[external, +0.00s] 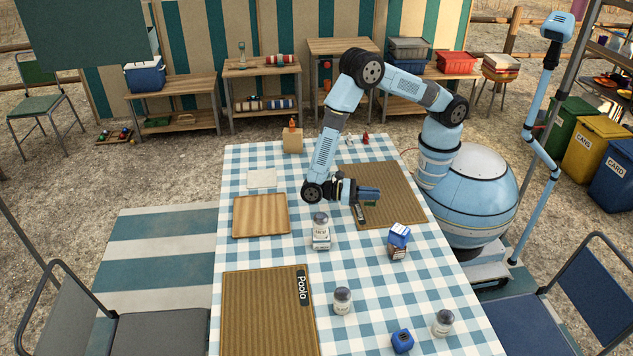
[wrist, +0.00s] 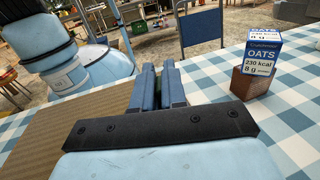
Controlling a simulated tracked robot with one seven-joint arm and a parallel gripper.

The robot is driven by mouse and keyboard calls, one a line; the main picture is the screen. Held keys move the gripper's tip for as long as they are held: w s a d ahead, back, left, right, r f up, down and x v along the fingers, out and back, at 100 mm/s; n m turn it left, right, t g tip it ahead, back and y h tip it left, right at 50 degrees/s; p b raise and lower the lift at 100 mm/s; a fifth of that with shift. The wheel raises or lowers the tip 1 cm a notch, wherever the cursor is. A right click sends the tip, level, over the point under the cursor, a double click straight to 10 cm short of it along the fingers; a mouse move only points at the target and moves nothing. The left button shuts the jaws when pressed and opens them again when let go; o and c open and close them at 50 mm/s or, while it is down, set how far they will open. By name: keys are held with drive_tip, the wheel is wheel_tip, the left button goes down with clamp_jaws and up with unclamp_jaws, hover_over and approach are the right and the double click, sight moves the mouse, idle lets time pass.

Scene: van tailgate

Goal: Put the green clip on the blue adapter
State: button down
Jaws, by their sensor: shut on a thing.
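My gripper (external: 369,193) is over the placemat on the right side of the table, its blue fingers pointing right. In the wrist view my gripper (wrist: 161,85) has its fingers close together, with a dark green sliver of the green clip (wrist: 160,87) between them. The fingers hide most of the clip. A small blue block with a dark top, which looks like the blue adapter (external: 402,341), stands on the tablecloth at the near edge, well away from my gripper. It does not show in the wrist view.
An oats carton (external: 399,236) stands right of a jar (external: 320,232). It also shows in the wrist view (wrist: 263,52). Two more jars (external: 342,301) (external: 443,323) stand nearer the front. A wooden board (external: 261,216) and a placemat (external: 262,315) lie left. Checked cloth between them is clear.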

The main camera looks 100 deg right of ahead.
drive_tip(key=w+a+r+m+t+y, duration=0.15)
drive_tip(key=a+m+t+y, duration=0.45)
drive_tip(key=a, duration=0.7)
drive_tip(key=w+a+r+m+t+y, duration=0.1)
drive_tip(key=a+r+m+t+y, duration=0.2)
drive_tip(key=a+m+t+y, duration=0.7)
drive_tip(key=s+a+r+t+h, duration=0.1)
drive_tip(key=s+a+r, duration=0.25)
drive_tip(key=a, duration=0.45)
drive_tip(key=s+a+r+h, duration=0.1)
drive_tip(key=s+a+r, duration=0.25)
drive_tip(key=a, duration=0.45)
hover_over(404, 339)
drive_tip(key=d, duration=0.1)
drive_tip(key=shift+n, duration=0.4)
drive_tip(key=f, duration=0.9)
drive_tip(key=shift+s+f, duration=0.25)
drive_tip(key=shift+s, duration=0.15)
drive_tip(key=shift+w+a+f, duration=0.2)
drive_tip(key=shift+a+f, duration=0.1)
drive_tip(key=shift+f, duration=0.15)
drive_tip(key=shift+w+a+f, duration=0.2)
drive_tip(key=shift+a+f, duration=0.05)
drive_tip(key=shift+f, duration=0.15)
wheel_tip(404, 339, down, 3)
drive_tip(key=shift+r, duration=0.15)
drive_tip(key=shift+d, duration=0.1)
